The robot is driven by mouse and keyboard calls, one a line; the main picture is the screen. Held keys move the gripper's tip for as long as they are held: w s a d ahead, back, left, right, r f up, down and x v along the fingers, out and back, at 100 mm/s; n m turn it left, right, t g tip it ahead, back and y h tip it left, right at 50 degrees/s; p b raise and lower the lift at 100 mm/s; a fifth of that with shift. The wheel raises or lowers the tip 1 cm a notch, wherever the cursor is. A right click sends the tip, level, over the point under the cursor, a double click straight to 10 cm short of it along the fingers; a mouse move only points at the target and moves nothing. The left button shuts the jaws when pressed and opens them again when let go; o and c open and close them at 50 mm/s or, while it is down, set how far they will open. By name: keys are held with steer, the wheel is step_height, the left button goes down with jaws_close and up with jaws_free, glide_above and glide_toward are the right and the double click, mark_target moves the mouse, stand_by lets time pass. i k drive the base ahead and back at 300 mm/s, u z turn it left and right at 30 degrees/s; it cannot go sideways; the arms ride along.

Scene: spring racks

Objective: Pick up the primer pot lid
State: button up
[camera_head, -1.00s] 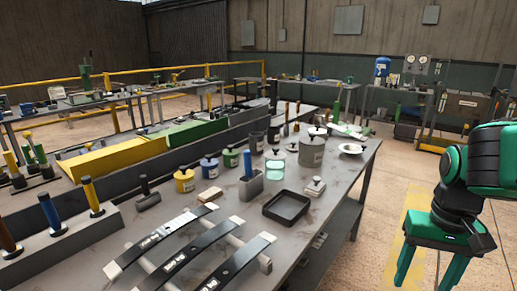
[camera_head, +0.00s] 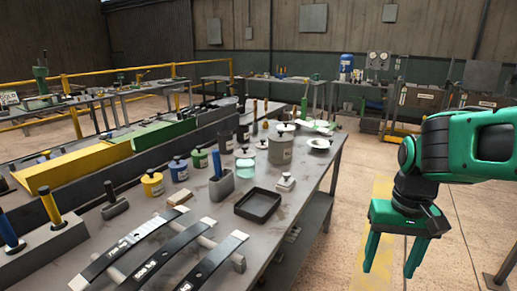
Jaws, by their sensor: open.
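A large grey pot (camera_head: 280,151) with a label too small to read stands toward the far right of the workbench. A pale lid with a dark knob (camera_head: 285,128) sits on its top. It looks like the primer pot, but I cannot confirm this from the label. A white round dish-like piece (camera_head: 319,144) with a dark middle lies to its right, near the bench edge; I cannot tell if it is a lid. My gripper (camera_head: 390,270) points down with its green fingers apart, empty, off the bench to the right and nearer to me than the pot.
The workbench (camera_head: 215,248) also holds yellow (camera_head: 153,185), blue (camera_head: 179,171) and green (camera_head: 200,159) pots, a pale green jar (camera_head: 245,166), a black tray (camera_head: 258,205) and leaf springs (camera_head: 165,258). The floor (camera_head: 340,235) right of the bench is clear.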

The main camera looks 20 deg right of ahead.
mark_target(263, 144)
steer(key=z, duration=0.65)
steer(key=k, duration=0.85)
steer(key=z, duration=1)
steer(key=k, duration=0.45)
steer(key=z, duration=0.3)
steer(key=i, duration=2.15)
steer(key=u, duration=0.45)
steer(key=i, duration=1.15)
steer(key=u, duration=1.05)
steer(key=i, duration=0.9)
steer(key=u, duration=0.75)
